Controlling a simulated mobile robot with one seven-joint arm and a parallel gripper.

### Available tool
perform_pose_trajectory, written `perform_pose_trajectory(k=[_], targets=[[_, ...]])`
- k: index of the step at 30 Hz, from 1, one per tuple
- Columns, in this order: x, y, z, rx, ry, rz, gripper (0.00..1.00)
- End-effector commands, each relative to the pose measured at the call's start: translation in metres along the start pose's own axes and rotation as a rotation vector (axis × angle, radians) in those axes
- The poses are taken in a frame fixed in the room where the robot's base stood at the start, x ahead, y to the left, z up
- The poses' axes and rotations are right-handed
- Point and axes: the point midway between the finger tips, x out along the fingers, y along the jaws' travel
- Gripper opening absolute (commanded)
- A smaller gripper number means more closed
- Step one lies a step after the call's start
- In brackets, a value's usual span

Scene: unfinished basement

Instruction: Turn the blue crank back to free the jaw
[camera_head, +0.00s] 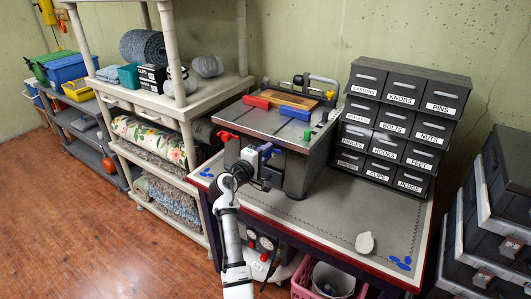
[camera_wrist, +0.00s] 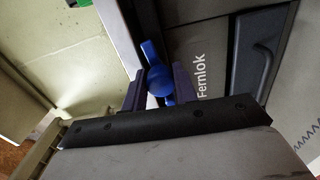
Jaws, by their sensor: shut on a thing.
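The blue crank (camera_head: 267,149) sits on the front side of a grey bench-top fixture (camera_head: 262,121), partly covered by my gripper (camera_head: 260,158). In the wrist view the blue crank (camera_wrist: 158,78) stands between the two purple fingers of my gripper (camera_wrist: 160,85), which is shut on it. On the fixture's top a wooden board (camera_head: 290,99) lies behind a red block (camera_head: 257,102) and a blue block (camera_head: 296,112). I cannot tell which part is the jaw or whether it presses on the board.
A red handle (camera_head: 226,135) and a green handle (camera_head: 308,135) sit on the fixture's left and right. A labelled drawer cabinet (camera_head: 400,125) stands right of it. Shelving (camera_head: 210,98) stands close at left.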

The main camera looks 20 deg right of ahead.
Motion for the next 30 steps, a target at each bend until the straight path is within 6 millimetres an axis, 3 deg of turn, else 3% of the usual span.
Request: perform_pose_trajectory(k=[11, 12, 16, 25, 30], targets=[[-0.001, -0.002, -0.001, -0.004, 0.001, -0.002, 0.06], [-0.001, -0.002, -0.001, -0.004, 0.001, -0.003, 0.34], [0.000, -0.002, -0.001, -0.003, 0.001, -0.002, 0.50], [-0.002, -0.001, 0.000, -0.002, 0.001, 0.000, 0.50], [-0.020, -0.003, -0.001, -0.001, 0.002, 0.001, 0.50]])
